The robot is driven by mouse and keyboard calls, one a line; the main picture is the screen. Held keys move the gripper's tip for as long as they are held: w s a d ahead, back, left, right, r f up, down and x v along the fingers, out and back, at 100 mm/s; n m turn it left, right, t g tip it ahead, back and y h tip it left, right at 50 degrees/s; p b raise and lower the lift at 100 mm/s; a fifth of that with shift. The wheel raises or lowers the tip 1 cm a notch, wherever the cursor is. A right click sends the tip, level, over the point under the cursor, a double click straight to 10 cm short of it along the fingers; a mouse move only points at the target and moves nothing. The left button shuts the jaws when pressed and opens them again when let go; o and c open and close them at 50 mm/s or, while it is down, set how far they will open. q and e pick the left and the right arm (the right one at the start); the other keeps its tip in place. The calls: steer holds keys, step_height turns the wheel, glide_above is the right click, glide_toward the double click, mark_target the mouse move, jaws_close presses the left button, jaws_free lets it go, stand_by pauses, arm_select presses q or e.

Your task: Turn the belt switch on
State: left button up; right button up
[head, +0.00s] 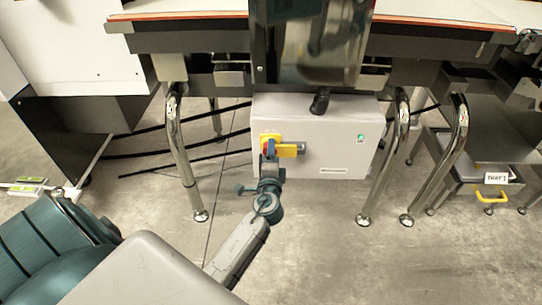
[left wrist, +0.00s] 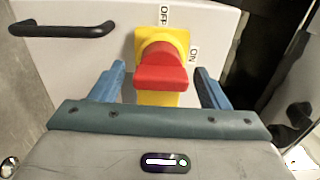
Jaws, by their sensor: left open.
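The belt switch is a red knob (left wrist: 162,72) on a yellow plate (left wrist: 180,38), on the front of a grey control box (head: 325,118). The switch also shows in the head view (head: 266,139), partly covered by my gripper. In the left wrist view, an OFF label (left wrist: 164,15) is above the plate and an ON label (left wrist: 193,54) is to its right. My left gripper (head: 271,156) is open in front of the switch. Its blue fingers lie on either side of the red knob with visible gaps. Contact cannot be told. My right gripper is not in view.
A small green light (head: 361,138) is on the box's right side. Shiny metal legs (head: 180,145) stand on both sides of the box, under the conveyor frame (head: 190,42). A black handle (left wrist: 62,30) shows at upper left in the wrist view. The floor in front is clear.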

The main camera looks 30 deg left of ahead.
arm_select(q)
steer(key=v, duration=1)
steer(key=shift+s, duration=0.35)
steer(key=shift+d, duration=0.2)
